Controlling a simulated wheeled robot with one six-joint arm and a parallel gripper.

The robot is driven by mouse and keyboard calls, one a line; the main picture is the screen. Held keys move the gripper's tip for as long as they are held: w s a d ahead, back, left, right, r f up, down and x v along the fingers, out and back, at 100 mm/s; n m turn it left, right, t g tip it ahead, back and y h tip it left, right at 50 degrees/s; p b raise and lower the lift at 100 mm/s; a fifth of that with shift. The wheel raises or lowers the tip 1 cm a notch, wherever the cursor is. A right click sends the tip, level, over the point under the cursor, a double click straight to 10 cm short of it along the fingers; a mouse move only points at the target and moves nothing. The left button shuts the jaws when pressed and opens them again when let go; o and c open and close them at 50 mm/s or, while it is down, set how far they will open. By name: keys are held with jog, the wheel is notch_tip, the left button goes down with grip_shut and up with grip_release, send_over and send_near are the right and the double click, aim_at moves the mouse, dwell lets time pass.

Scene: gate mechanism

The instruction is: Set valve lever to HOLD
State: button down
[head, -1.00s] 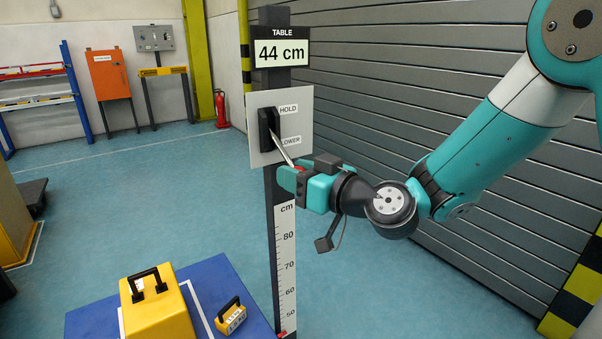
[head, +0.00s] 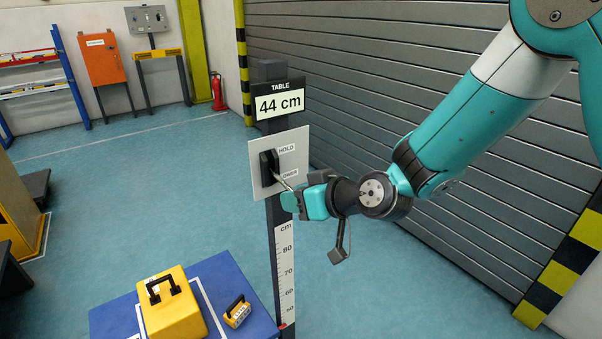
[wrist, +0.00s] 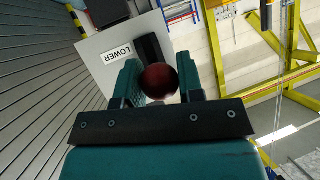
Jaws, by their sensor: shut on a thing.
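The valve lever (head: 284,183) is a thin metal rod coming out of a black slotted housing (head: 268,171) on a light panel (head: 296,150). The panel has a HOLD label (head: 287,149) above and a LOWER label (head: 290,174) below. The rod slants down and right towards the LOWER label. My gripper (head: 296,200) is shut on the lever's end. In the wrist view, the lever's dark red round knob (wrist: 160,80) sits between the two fingers, and the LOWER label shows behind. The knob is largely hidden in the head view.
The post carries a display (head: 279,103) reading TABLE 44 cm and a cm scale (head: 286,270). A blue table (head: 228,277) below holds a yellow case (head: 172,308) and a small yellow weight (head: 237,311). A grey shutter wall (head: 400,70) stands behind my arm.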

jog(key=r+g+h+p, duration=0.1)
jog(key=r+p, duration=0.2)
jog(key=shift+w+r+p, duration=0.2)
jog(key=shift+p, duration=0.1)
jog(key=g+p, duration=0.1)
jog(key=r+g+h+p, duration=0.1)
jog(key=shift+w+a+r+m+h+p, duration=0.1)
jog(key=shift+w+m+h+p, duration=0.1)
jog(key=shift+m+h+p, duration=0.15)
jog(key=shift+w+a+r, duration=0.15)
jog(key=shift+w+r, duration=0.1)
jog(key=shift+r, duration=0.25)
jog(key=shift+w+a+r, duration=0.15)
jog(key=shift+w+r, duration=0.05)
jog(key=shift+r, duration=0.25)
jog(key=c, duration=0.8)
grip_release()
jog(key=shift+o, duration=0.2)
jog(key=shift+f, duration=0.1)
jog(key=shift+s, duration=0.1)
jog(key=b+v, duration=0.4)
jog(key=v, duration=1.3)
jog(key=shift+d, duration=0.2)
